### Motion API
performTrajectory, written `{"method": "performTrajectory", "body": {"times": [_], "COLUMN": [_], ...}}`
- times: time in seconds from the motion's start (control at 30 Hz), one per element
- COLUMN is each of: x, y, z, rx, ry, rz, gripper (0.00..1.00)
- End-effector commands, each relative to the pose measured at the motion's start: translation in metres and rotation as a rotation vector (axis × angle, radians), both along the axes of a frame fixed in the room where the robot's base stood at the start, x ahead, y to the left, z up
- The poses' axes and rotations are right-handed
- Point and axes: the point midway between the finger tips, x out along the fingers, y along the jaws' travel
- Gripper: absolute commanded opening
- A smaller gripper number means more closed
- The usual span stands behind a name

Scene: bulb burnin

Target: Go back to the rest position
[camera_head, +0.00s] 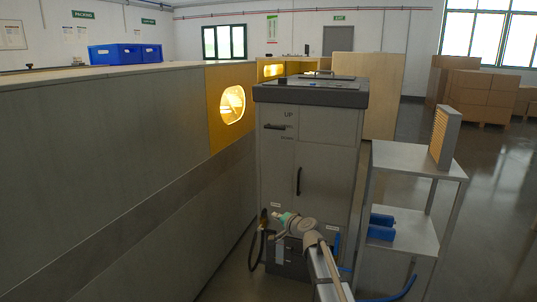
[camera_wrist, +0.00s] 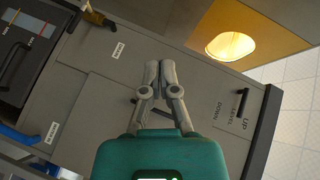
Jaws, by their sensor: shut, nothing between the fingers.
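My gripper (camera_wrist: 160,72) shows in the wrist view with its two grey fingers together and nothing between them. It is in front of the grey cabinet (camera_wrist: 95,95), whose door and labels fill much of that view. In the head view my arm reaches from the bottom edge toward the lower front of the same cabinet (camera_head: 325,150). The gripper end (camera_head: 277,215) is small there, near the cabinet's lower left. I cannot tell from these views whether it touches the cabinet.
A long grey panelled wall (camera_head: 110,165) with a lit orange window (camera_head: 232,105) runs along the left. Stacked cartons (camera_head: 480,95) stand at the back right. Open floor (camera_head: 500,190) lies right of the stand.

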Motion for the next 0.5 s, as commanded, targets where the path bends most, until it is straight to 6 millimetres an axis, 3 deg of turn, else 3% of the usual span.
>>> {"method": "performTrajectory", "body": {"times": [0.03, 0.27, 0.5], "x": [-0.022, -0.1, -0.188], "y": [0.0, -0.009, -0.045], "z": [-0.004, -0.042, -0.079], "rx": [-0.061, -0.345, -0.631], "ry": [0.021, 0.159, 0.37], "rz": [0.043, 0.229, 0.377], "gripper": [0.0, 0.0, 0.0]}}
